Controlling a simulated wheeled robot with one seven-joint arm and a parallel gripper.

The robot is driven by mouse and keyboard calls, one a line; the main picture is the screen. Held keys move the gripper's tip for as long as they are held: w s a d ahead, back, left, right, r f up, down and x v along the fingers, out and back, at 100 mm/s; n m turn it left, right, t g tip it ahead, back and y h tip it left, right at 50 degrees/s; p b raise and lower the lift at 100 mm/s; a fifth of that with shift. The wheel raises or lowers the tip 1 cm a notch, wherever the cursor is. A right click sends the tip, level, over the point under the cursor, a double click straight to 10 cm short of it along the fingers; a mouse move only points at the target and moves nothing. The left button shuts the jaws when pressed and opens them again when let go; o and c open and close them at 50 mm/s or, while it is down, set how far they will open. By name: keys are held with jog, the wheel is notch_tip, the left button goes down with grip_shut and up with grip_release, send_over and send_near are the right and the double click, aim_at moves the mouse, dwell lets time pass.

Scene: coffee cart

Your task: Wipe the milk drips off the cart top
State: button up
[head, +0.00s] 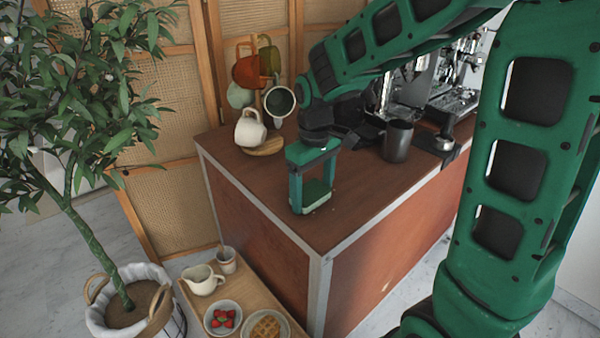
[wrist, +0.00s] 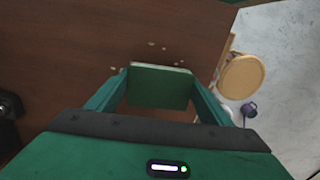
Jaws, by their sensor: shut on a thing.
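My gripper (head: 312,203) is shut on a green sponge (head: 318,194), low over the wooden cart top (head: 375,185) near its front left corner. In the wrist view the sponge (wrist: 159,87) sits between the two fingers, its far edge facing the drips. Several small pale milk drips (wrist: 163,48) lie on the brown top just beyond the sponge, and one (wrist: 112,68) lies to its left. The drips are too small to make out clearly in the head view. I cannot tell whether the sponge touches the top.
A mug tree (head: 265,146) with hanging mugs stands at the back left of the cart. A dark cup (head: 397,141) and an espresso machine (head: 455,100) are to the right. A low side table (head: 262,290) with food and a potted tree (head: 130,300) stand below left.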

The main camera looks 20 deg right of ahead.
jog(key=shift+s+a+f, duration=0.1)
jog(key=shift+s+a, duration=0.15)
jog(key=shift+a, duration=0.35)
jog(key=shift+s+a, duration=0.2)
jog(key=shift+a, duration=0.4)
jog(key=shift+a+r, duration=0.15)
jog(key=shift+r, duration=3.9)
jog(key=shift+s, duration=0.1)
